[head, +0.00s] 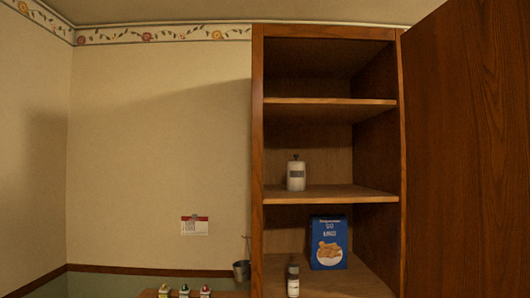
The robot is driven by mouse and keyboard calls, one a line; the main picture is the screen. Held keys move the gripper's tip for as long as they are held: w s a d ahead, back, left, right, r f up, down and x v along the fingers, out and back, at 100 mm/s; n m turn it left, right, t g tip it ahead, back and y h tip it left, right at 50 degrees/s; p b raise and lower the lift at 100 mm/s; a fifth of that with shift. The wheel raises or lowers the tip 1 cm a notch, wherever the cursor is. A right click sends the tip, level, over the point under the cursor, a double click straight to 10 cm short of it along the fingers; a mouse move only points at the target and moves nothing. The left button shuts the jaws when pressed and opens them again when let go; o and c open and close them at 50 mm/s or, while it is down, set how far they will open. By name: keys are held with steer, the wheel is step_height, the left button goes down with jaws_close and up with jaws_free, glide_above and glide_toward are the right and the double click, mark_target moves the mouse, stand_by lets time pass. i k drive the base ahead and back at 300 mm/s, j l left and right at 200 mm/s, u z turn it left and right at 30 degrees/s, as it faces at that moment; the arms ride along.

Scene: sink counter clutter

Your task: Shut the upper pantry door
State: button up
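The upper pantry door (468,150) is a tall brown wooden panel at the right of the head view. It stands wide open, swung out to the right from the right side of the pantry cabinet (258,150). Its top, right and lower edges run out of the picture, and I see no handle on it. The cabinet's front is uncovered and its shelves show. My gripper is not in view.
Inside the cabinet are a white canister (296,174), a blue box (328,243) and a small dark-capped jar (293,281). Several small bottles (184,291) stand at the bottom left, near a hanging grey pot (242,270). The space before the shelves looks clear.

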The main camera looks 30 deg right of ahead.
mark_target(466, 64)
steer(key=k+l, duration=0.15)
steer(key=l, duration=0.2)
steer(key=k+l, duration=0.15)
steer(key=l, duration=0.25)
steer(key=k+l, duration=0.15)
steer(key=l, duration=0.2)
steer(key=k+l, duration=0.15)
steer(key=l, duration=0.2)
steer(key=k+l, duration=0.15)
steer(key=l, duration=0.25)
steer(key=k+l, duration=0.15)
steer(key=l, duration=0.2)
steer(key=k+l, duration=0.15)
steer(key=l, duration=0.2)
steer(key=k+l, duration=0.15)
steer(key=l, duration=0.25)
